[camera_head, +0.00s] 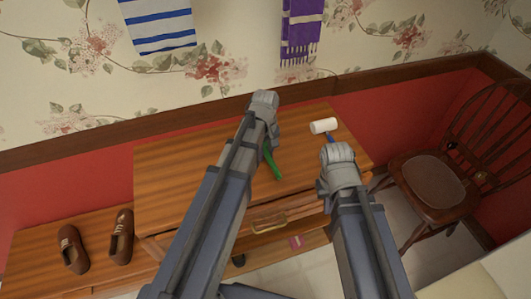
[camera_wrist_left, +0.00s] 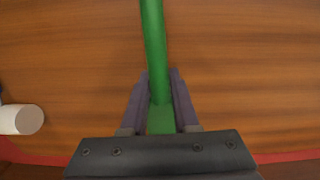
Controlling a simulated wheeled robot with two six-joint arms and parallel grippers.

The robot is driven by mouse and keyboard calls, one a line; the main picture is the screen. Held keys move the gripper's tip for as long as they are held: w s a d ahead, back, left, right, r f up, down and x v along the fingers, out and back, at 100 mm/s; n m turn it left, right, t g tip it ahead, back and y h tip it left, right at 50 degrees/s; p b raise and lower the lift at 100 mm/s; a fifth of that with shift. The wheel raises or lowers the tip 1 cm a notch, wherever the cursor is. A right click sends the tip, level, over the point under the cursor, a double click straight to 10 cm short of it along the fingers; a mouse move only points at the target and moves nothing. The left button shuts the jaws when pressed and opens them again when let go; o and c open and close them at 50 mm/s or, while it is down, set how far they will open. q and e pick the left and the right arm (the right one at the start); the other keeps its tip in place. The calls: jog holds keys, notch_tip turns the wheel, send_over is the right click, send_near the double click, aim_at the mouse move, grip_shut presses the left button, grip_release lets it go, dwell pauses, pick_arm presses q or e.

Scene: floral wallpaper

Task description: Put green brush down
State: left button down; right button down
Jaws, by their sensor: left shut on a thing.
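The green brush shows as a green handle (camera_head: 271,161) over the wooden cabinet top in the head view. It also runs up from between the fingers in the left wrist view (camera_wrist_left: 155,45). My left gripper (camera_wrist_left: 160,105) is shut on the handle; in the head view its wrist (camera_head: 265,108) covers part of the brush. The brush's bristle end is not clear. I cannot tell whether the brush touches the wood. My right gripper (camera_head: 331,138) is near a blue-handled white roller (camera_head: 323,126); its fingers are hidden behind its wrist.
The wooden cabinet top (camera_head: 180,165) has bare room at its left. An open drawer with a handle (camera_head: 268,222) is at its front. Brown shoes (camera_head: 73,250) sit on a lower bench at the left. A wooden chair (camera_head: 432,182) stands at the right.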

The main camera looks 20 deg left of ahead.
pick_arm(q)
jog(key=c, duration=0.7)
grip_release()
jog(key=shift+r, duration=0.1)
